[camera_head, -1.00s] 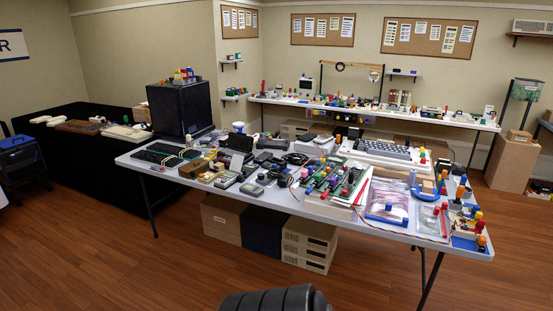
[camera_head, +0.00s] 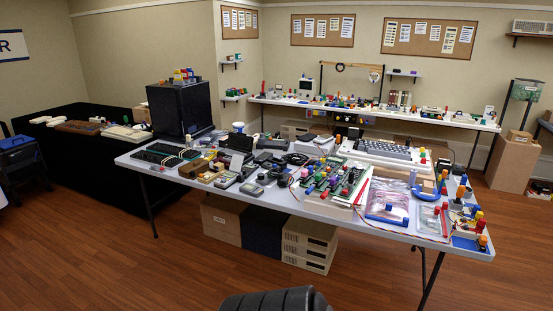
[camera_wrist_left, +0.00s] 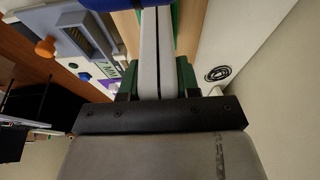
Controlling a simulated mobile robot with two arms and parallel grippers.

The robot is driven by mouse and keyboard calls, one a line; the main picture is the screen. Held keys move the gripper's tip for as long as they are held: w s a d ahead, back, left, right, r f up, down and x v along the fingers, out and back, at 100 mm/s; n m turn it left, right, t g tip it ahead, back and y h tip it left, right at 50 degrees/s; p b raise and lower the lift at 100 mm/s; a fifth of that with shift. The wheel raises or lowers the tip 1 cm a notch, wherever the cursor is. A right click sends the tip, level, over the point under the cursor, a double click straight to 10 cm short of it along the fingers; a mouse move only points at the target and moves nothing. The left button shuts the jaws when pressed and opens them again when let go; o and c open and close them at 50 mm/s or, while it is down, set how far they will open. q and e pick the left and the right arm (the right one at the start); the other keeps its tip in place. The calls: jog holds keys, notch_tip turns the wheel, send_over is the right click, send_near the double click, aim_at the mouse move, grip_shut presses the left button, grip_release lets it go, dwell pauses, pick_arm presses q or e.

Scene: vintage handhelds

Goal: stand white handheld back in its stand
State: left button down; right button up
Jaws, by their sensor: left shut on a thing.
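My left gripper (camera_wrist_left: 156,84) shows in the left wrist view, shut on a pale grey-white slab with a dark seam along its middle. This slab looks like the white handheld (camera_wrist_left: 147,45) seen edge-on, running from between the fingers toward the top of the picture. Dark green parts show on both sides of it at the fingers. I cannot make out the stand for certain. In the head view neither gripper shows, and I cannot pick out the handheld or its stand among the items on the long table (camera_head: 400,234).
In the left wrist view a blue thing (camera_wrist_left: 108,4) is at the top, and a grey device with an orange knob (camera_wrist_left: 45,47) is at the left.

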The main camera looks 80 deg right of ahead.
pick_arm(q)
jog(key=shift+f, duration=0.15)
jog(key=c, duration=0.7)
grip_release()
jog(key=shift+c, duration=0.2)
jog(key=shift+c, duration=1.3)
notch_tip(320, 180, up, 7)
jog(key=p, duration=0.7)
